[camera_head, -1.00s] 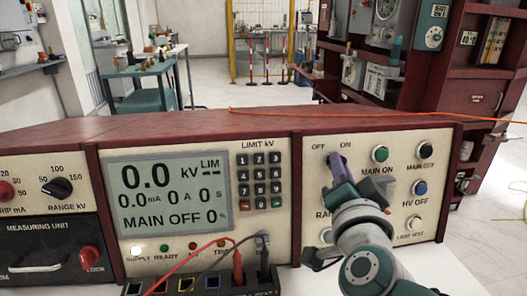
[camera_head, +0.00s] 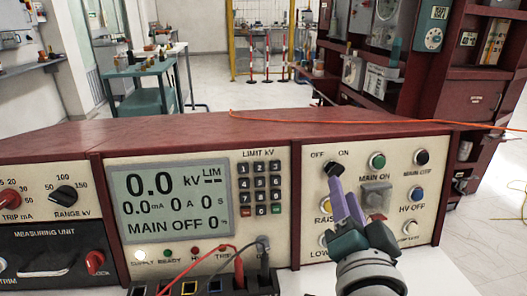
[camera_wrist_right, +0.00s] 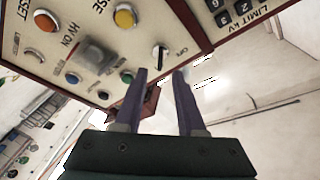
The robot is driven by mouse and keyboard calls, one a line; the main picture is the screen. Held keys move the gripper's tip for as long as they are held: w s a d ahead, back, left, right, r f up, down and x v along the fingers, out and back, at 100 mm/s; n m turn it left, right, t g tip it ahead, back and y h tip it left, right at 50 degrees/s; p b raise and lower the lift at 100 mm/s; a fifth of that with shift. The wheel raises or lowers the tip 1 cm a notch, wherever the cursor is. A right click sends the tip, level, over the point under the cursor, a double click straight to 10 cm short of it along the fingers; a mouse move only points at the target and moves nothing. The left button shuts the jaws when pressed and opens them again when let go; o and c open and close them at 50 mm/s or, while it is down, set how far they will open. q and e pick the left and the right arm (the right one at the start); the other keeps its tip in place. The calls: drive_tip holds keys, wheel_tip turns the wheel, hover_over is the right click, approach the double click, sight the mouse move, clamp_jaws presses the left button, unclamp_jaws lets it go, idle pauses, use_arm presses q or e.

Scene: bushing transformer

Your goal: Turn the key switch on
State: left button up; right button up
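The key switch (camera_head: 333,168) is a small black knob under the OFF and ON labels on the cream right-hand panel. It also shows in the right wrist view (camera_wrist_right: 160,57), with a pale line on its face. I cannot tell for sure which label it points to. My right gripper (camera_head: 341,193) has purple fingers and sits just below and in front of the switch in the head view. In the right wrist view its fingers (camera_wrist_right: 160,72) are apart with nothing between them, and the switch lies beyond the tips. My left gripper is not in view.
The display (camera_head: 171,201) reads MAIN OFF. Red and black leads (camera_head: 240,265) plug in at the front.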

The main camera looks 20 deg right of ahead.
drive_tip(key=shift+p+v, duration=0.3)
drive_tip(key=shift+v, duration=1.65)
